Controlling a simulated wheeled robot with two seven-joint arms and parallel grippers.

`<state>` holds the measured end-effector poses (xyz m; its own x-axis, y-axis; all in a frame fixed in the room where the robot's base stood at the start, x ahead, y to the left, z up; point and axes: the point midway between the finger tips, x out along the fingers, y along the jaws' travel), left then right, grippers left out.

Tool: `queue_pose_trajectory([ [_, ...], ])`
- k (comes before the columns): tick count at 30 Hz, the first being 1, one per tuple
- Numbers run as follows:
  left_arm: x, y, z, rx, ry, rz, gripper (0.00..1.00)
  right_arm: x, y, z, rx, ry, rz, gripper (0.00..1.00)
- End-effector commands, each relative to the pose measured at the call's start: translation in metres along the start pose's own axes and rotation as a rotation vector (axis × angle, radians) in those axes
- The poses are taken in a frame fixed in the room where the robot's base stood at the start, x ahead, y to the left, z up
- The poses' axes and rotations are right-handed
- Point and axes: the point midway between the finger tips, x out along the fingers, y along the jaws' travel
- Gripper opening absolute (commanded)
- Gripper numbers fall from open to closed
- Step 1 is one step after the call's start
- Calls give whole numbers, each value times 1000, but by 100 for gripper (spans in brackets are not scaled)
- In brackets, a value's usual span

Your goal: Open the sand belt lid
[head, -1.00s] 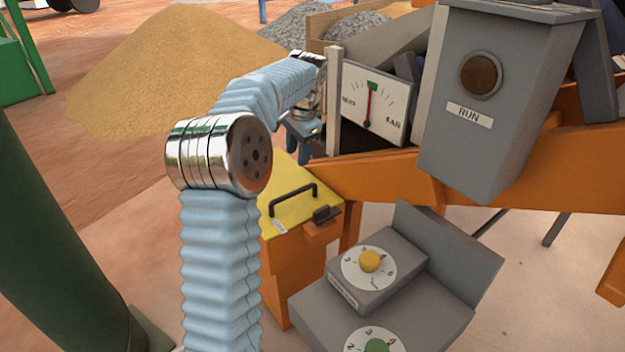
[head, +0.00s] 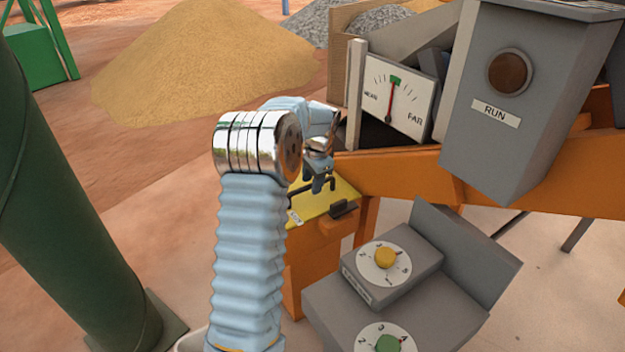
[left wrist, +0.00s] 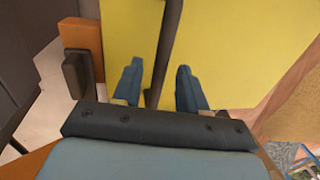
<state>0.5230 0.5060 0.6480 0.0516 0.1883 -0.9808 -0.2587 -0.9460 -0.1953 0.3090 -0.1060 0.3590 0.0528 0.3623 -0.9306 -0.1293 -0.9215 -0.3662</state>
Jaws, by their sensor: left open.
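The yellow lid (head: 328,205) lies closed on an orange box at the end of the orange frame. Its black bar handle (head: 334,190) stands on top, and a dark latch (head: 344,208) sits at its front edge. My left gripper (head: 318,184) is just above the handle, partly hidden by my arm. In the left wrist view, the open fingers (left wrist: 157,85) point at the lid (left wrist: 225,50), and the handle (left wrist: 170,45) runs between them. I cannot tell whether they touch it. My right gripper is not in view.
A grey control box with a yellow knob (head: 385,257) and a green knob (head: 388,343) stands in front of the lid. A grey RUN box (head: 500,120) and a dial (head: 393,92) are at the right. A green post (head: 60,200) stands left.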

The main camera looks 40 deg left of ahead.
Motion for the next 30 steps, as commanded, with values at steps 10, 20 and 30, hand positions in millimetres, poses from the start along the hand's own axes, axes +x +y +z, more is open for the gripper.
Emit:
queue_pose_trajectory([
  [10, 0, 0, 0, 0, 0, 0, 8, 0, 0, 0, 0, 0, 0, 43],
  [20, -1, 0, 0, 0, 0, 0, 0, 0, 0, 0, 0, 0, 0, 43],
  [30, -54, -34, -1, -5, 5, -10, 0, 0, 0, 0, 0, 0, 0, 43],
])
